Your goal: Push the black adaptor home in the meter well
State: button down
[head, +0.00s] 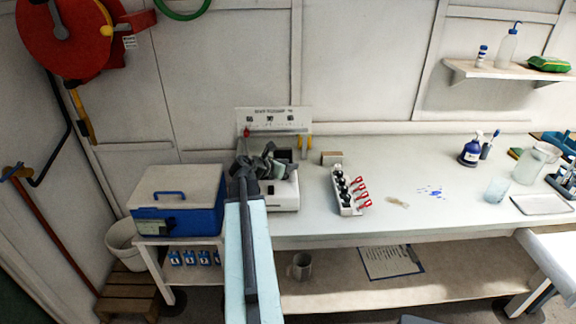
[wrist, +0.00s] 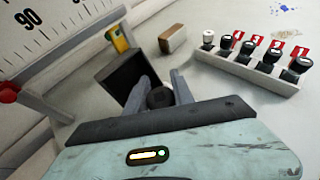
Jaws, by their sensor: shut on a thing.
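My gripper (head: 262,165) is over the white bench instrument (head: 284,196) with the upright dial panel (head: 272,120). In the wrist view my gripper (wrist: 160,92) is shut on a round black piece, the black adaptor (wrist: 159,97), whose top shows between the grey fingers. A dark square opening or box (wrist: 120,80) lies just beyond the left finger. The meter well is not clearly visible beneath the gripper, so I cannot tell how deep the adaptor sits. In the head view my gripper and arm hide the adaptor.
A white rack (head: 348,190) of black-capped items with red tags stands to the right. A small brown block (head: 333,157) is behind it. A blue cooler box (head: 178,200) stands at left. The bench middle is mostly clear, with blue spots (head: 430,191).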

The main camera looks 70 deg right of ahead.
jog(key=shift+f+b, duration=0.8)
jog(key=shift+f, duration=0.1)
jog(key=c, duration=1)
grip_release()
jog(key=shift+r, duration=0.1)
jog(key=p+v, duration=0.3)
jog(key=v, duration=0.4)
jog(key=shift+a+r+p, duration=0.25)
jog(key=shift+p, duration=0.1)
jog(key=shift+w+f, duration=0.1)
